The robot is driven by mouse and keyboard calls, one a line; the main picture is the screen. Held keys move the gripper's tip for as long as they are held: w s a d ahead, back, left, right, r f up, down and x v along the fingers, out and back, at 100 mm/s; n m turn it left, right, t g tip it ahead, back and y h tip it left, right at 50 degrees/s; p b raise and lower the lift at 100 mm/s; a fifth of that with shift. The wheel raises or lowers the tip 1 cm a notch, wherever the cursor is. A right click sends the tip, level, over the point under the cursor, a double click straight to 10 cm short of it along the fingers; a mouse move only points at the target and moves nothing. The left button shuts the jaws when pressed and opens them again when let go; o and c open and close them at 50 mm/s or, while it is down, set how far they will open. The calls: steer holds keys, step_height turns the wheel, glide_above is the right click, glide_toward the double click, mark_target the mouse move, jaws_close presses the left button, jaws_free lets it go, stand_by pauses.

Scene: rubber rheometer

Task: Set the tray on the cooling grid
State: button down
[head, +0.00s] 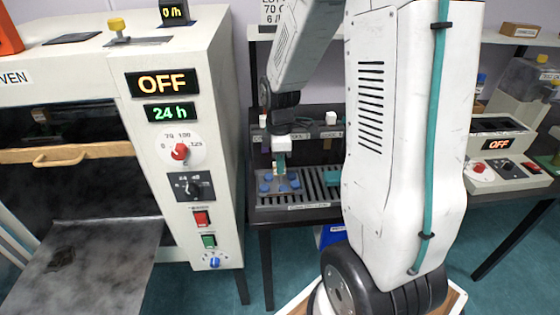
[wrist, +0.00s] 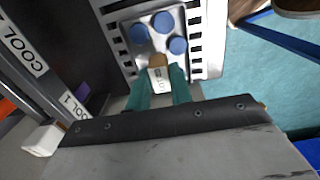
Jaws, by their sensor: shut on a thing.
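The tray (head: 279,193) is a small metal tray with several blue round pieces. In the wrist view the tray (wrist: 147,45) shows three blue pieces and a tan handle with a white label (wrist: 160,80). My gripper (head: 280,164) has teal fingers and points down at the tray. In the wrist view my gripper (wrist: 160,86) is shut on the handle. The cooling grid (head: 318,186) is a grey slotted rack; its slots (wrist: 196,33) show on both sides of the tray. The tray is over the grid's left part; I cannot tell whether it touches.
A white oven (head: 190,100) stands at left, its display reading OFF, with its door (head: 100,265) lowered open. Dark labelled holders (head: 325,125) stand behind the grid. My arm hides much of the right side.

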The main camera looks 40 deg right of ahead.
steer(key=shift+f, duration=0.1)
steer(key=c, duration=1.3)
jaws_free()
steer(key=shift+o, duration=0.2)
step_height(320, 180, up, 12)
steer(key=s+a+r+m, duration=0.3)
steer(key=s+a+m, duration=0.2)
steer(key=s, duration=0.5)
steer(key=s+a+r+m+t, duration=0.1)
steer(key=s+a+r+m, duration=0.2)
steer(key=s+a+m, duration=0.3)
steer(key=s+a, duration=0.2)
steer(key=s, duration=0.2)
steer(key=shift+a+r, duration=0.35)
steer(key=shift+a, duration=0.05)
